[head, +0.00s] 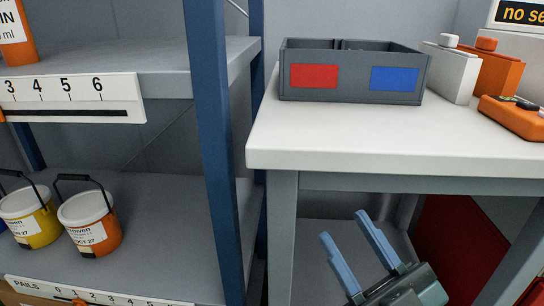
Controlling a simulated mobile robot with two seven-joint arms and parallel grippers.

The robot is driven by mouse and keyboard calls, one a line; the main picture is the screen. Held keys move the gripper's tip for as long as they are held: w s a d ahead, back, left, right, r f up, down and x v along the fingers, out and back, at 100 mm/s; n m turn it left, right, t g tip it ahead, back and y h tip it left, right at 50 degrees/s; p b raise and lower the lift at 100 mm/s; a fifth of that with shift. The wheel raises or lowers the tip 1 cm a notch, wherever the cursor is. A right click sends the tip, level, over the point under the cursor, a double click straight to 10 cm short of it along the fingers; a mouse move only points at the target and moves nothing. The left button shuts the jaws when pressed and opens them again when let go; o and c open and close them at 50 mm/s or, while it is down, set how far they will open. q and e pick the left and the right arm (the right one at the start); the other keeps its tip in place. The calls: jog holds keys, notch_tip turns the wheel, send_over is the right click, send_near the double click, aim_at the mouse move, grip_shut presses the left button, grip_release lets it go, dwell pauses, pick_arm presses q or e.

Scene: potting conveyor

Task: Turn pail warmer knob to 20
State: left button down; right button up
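No pail warmer knob can be made out with certainty. A white scale strip marked PAILS (120,299) runs along the lower shelf's front edge, with a small orange marker (80,301) partly cut off by the picture's bottom edge. A yellow pail (38,228) and an orange pail (98,234) stand on the lower shelf above it. My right gripper (343,226) is in front of the white table, low in the picture. Its two blue fingers are apart with nothing between them. My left gripper is not in view.
A blue shelf post (213,130) stands between the shelves and the white table (350,140). A grey crate (350,92) with red and blue labels, white and orange bottles (497,74) and an orange device (512,117) stand on the table. The upper shelf carries a numbered strip (75,98).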

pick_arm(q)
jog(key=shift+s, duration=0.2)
pick_arm(e)
jog(key=shift+r, duration=0.3)
